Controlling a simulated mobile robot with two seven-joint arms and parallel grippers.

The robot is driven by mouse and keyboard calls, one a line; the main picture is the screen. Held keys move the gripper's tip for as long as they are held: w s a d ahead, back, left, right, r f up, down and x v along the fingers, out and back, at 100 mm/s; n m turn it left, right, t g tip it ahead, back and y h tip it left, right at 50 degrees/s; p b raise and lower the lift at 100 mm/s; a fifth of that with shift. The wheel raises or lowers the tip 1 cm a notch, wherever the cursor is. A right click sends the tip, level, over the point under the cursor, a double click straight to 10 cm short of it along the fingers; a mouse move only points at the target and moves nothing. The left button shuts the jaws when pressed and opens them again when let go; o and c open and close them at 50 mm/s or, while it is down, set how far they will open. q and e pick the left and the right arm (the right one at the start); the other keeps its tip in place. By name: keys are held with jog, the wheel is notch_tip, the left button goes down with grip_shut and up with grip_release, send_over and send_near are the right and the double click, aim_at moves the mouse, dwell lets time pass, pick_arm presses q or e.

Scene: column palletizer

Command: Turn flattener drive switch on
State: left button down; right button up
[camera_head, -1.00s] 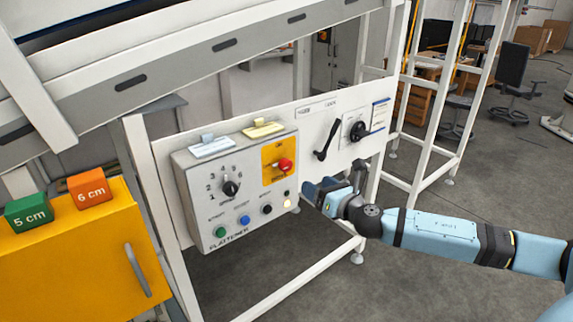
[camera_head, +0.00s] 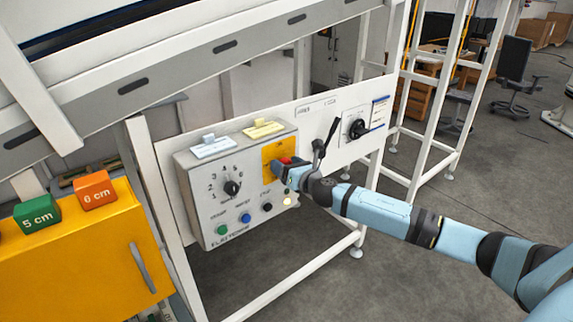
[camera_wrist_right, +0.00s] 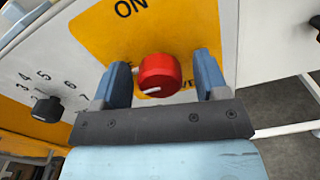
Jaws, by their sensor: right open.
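The flattener control box (camera_head: 200,235) is grey and mounted on a white panel. Its red rotary switch (camera_wrist_right: 159,75) sits on a yellow plate (camera_wrist_right: 98,30) marked "ON" at the top. The white mark on the knob points to the lower left in the right wrist view. My right gripper (camera_wrist_right: 160,80) is open, with one finger on each side of the red knob; whether the fingers touch it I cannot tell. In the head view the right gripper (camera_head: 280,168) covers most of the red switch (camera_head: 287,160). My left gripper is not in view.
A black numbered dial (camera_head: 232,188) and green, blue and black buttons are on the same box. A black lever (camera_head: 325,140) and a black rotary handle (camera_head: 357,129) are to the right. A yellow cabinet (camera_head: 80,255) with 5 cm and 6 cm blocks stands left.

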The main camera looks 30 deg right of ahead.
jog(key=c, duration=0.9)
